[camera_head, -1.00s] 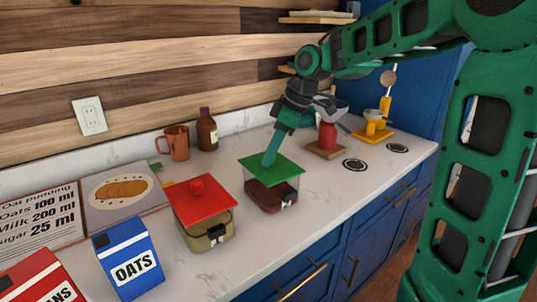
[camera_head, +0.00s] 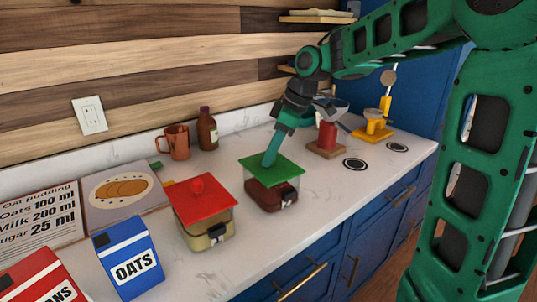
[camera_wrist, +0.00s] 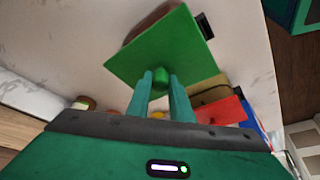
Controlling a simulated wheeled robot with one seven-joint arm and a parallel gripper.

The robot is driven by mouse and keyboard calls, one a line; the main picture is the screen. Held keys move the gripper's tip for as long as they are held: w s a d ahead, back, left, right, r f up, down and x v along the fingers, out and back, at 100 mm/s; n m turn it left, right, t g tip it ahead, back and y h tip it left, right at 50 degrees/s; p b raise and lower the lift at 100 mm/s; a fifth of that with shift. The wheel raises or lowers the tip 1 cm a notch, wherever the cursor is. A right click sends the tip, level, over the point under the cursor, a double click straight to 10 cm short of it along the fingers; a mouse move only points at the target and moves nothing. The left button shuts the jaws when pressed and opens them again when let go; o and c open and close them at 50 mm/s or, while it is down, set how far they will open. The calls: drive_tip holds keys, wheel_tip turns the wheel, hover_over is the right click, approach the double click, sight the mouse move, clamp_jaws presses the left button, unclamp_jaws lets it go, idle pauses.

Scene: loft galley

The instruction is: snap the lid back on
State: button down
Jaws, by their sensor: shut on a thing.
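The green square lid (camera_head: 271,168) is over the clear container with dark red contents (camera_head: 270,195), which has a black latch (camera_head: 289,197) on its front. My gripper (camera_head: 269,160) points down and is shut on the knob in the middle of this lid. In the wrist view, the fingertips of my gripper (camera_wrist: 162,82) meet at the green knob (camera_wrist: 161,76). The lid (camera_wrist: 170,45) hides most of the container there; a dark red edge and the latch (camera_wrist: 205,25) show past it. I cannot tell whether the lid is fully seated.
Left of it stands a container (camera_head: 207,235) with a red lid (camera_head: 200,198). An oats box (camera_head: 128,258), a copper mug (camera_head: 175,143) and a brown bottle (camera_head: 207,132) stand nearby. A red item on a wooden base (camera_head: 326,148) is behind right. The counter's front edge is close.

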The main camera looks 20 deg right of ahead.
idle(0.3)
drive_tip(key=c, duration=1.5)
unclamp_jaws()
drive_tip(key=shift+o, duration=0.6)
drive_tip(key=o, duration=0.4)
drive_tip(key=shift+c, duration=0.2)
drive_tip(key=shift+r, duration=0.1)
drive_tip(key=shift+r, duration=3.4)
drive_tip(key=shift+c, duration=0.3)
clamp_jaws()
